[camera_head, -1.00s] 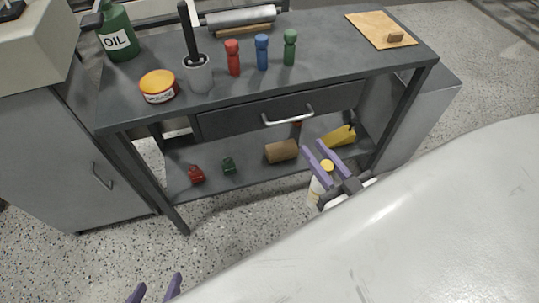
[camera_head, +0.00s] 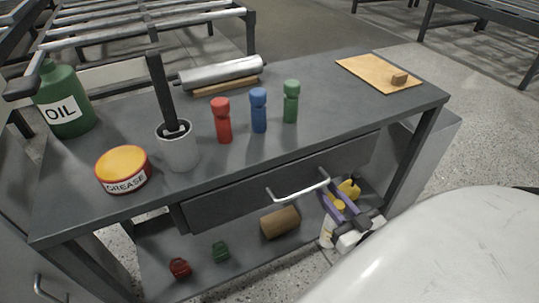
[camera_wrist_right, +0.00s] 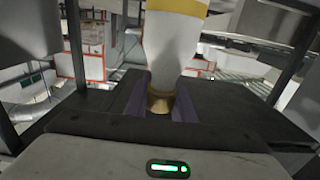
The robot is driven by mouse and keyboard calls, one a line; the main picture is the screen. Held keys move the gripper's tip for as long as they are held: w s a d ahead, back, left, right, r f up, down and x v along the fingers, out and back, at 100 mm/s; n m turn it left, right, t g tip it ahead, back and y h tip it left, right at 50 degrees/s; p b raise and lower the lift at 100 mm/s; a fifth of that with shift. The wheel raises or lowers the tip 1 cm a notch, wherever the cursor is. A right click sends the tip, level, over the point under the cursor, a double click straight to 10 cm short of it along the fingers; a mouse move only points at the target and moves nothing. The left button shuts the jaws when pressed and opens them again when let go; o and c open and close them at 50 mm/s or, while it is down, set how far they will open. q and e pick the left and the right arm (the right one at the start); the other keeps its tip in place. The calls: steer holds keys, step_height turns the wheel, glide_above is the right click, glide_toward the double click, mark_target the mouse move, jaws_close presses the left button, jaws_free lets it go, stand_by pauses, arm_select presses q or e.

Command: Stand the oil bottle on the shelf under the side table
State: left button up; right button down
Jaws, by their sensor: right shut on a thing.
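The oil bottle, white with a yellow cap (camera_head: 327,234), is in my right gripper (camera_head: 338,202), whose purple fingers are shut around its neck. In the right wrist view the bottle (camera_wrist_right: 175,42) shows its pale body, a yellow band and a gold-coloured neck between the fingers. The side table (camera_head: 310,128) has a lower shelf (camera_head: 195,283). The bottle is at the right part of this shelf's front edge, below the drawer; I cannot tell whether its base touches anything. My left gripper is out of view.
The drawer handle (camera_head: 300,190) juts out above. The tabletop holds a green OIL jug (camera_head: 66,98) and a grease tin (camera_head: 123,170).

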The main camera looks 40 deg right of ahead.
arm_select(q)
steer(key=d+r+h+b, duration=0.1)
steer(key=b, duration=0.1)
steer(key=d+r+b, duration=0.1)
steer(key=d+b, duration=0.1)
steer(key=b, duration=0.1)
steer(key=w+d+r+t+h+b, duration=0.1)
steer(key=b, duration=0.1)
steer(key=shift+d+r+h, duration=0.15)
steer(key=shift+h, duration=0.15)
arm_select(e)
steer(key=f+x, duration=0.3)
steer(key=x, duration=1.3)
steer(key=shift+f, duration=0.15)
steer(key=shift+w+f, duration=0.15)
steer(key=c, duration=1.5)
jaws_free()
